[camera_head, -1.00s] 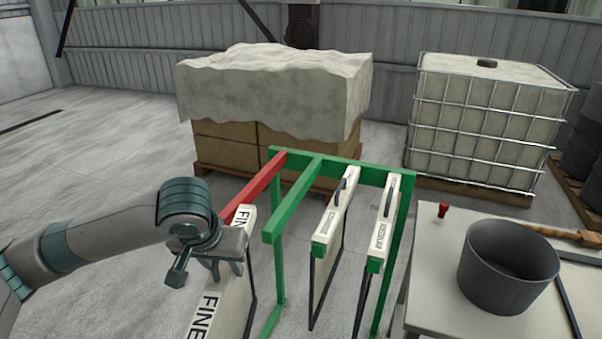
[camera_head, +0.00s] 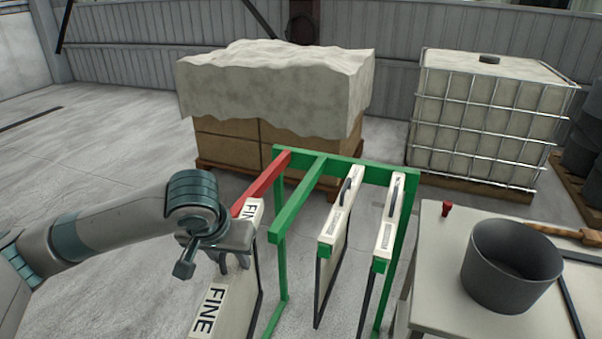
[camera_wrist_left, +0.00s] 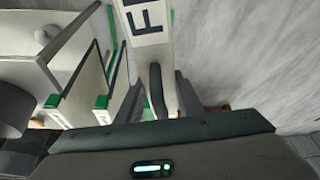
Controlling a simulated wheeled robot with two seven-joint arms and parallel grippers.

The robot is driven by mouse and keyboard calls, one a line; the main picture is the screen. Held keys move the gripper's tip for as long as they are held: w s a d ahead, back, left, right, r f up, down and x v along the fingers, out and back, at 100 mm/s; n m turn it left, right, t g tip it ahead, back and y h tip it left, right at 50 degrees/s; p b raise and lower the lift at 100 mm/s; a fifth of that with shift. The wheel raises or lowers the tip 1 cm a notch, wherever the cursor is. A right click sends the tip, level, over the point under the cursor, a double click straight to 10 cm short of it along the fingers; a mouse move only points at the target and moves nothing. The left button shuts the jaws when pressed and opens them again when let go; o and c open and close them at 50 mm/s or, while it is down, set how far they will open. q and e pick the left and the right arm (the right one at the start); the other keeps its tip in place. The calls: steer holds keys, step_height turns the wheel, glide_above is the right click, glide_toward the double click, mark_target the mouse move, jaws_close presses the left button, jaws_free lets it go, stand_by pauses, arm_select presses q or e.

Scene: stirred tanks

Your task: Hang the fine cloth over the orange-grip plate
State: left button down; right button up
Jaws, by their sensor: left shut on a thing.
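My left gripper (camera_head: 232,262) is shut on the dark handle of a cream panel marked FINE (camera_head: 208,312). In the left wrist view the gripper fingers (camera_wrist_left: 160,98) sit around the handle, and the FINE panel (camera_wrist_left: 146,30) extends away from them. In the head view the panel stands beside the rack, its far end by the red rail (camera_head: 262,185). The gripper hides its middle, and its lower part leaves the frame. No orange grip can be made out. My right gripper is not in view.
A green rack (camera_head: 345,165) holds two more cream panels with dark handles, a left one (camera_head: 338,228) and a right one (camera_head: 390,222). A bench (camera_head: 440,255) with a grey bucket (camera_head: 510,265) and a small red object (camera_head: 446,208) stands right.

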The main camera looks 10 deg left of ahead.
arm_select(q)
step_height(320, 180, up, 12)
steer(key=p, duration=1.1)
steer(key=shift+r, duration=0.2)
steer(key=shift+d+f, duration=0.1)
steer(key=shift+d, duration=0.1)
steer(key=shift+w, duration=0.1)
